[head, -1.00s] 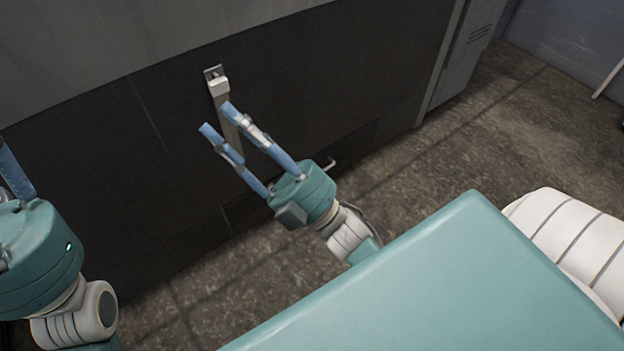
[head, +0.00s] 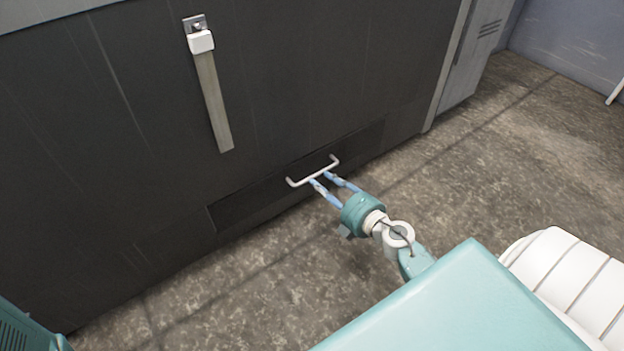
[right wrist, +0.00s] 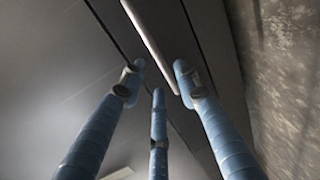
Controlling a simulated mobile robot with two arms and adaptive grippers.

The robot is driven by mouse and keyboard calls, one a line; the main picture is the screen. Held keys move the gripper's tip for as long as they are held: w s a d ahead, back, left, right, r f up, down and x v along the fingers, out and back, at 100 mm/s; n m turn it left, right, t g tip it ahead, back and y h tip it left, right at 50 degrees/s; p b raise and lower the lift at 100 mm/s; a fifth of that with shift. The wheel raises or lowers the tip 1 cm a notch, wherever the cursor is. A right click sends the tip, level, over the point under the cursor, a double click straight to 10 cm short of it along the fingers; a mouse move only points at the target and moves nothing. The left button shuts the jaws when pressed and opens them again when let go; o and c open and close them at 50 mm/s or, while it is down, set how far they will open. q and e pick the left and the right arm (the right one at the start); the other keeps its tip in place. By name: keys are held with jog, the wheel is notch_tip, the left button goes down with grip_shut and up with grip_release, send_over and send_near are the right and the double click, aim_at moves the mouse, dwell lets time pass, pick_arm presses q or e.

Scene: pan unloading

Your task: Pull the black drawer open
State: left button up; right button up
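The black drawer (head: 250,199) is a low dark panel at the foot of the dark cabinet, flush with its front, so it is closed. Its pale bar handle (head: 299,182) sticks out in front; the bar also shows in the right wrist view (right wrist: 149,38). My right gripper (head: 320,178) is open, with its blue fingertips right at the handle. In the right wrist view the fingers (right wrist: 157,72) are spread and the end of the bar lies between the tips. I cannot tell whether they touch it. My left gripper is out of view.
A grey strap hangs from a white latch (head: 201,42) on the cabinet front (head: 100,150), above the drawer. Bare stone-like floor (head: 230,290) lies in front of the drawer. A grey locker (head: 470,60) stands to the right.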

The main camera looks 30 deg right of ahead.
aim_at(313, 177)
jog(key=b+x, duration=0.1)
jog(key=x, duration=0.5)
grip_shut()
